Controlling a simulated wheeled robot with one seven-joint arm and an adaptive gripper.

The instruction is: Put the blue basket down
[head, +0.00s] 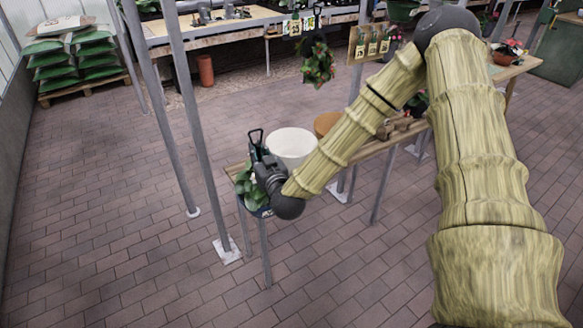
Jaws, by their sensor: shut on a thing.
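The blue basket (262,212) is a small dark-blue patch in the head view, with green leaves (245,186) above it. It is at the near left end of a narrow wooden bench, mostly hidden behind my wrist and gripper. My gripper (257,154) is dark grey, at the end of my arm, beside the leaves. It is shut on the basket, though the grip itself is hard to see. I cannot tell whether the basket touches the bench.
A white pot (291,146) and a brown round top (326,123) stand along the bench (370,151). Grey posts (199,120) rise left of it. A hanging plant (317,62) is behind. Green sacks (75,53) lie on a pallet at the back left. The brick floor at left is clear.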

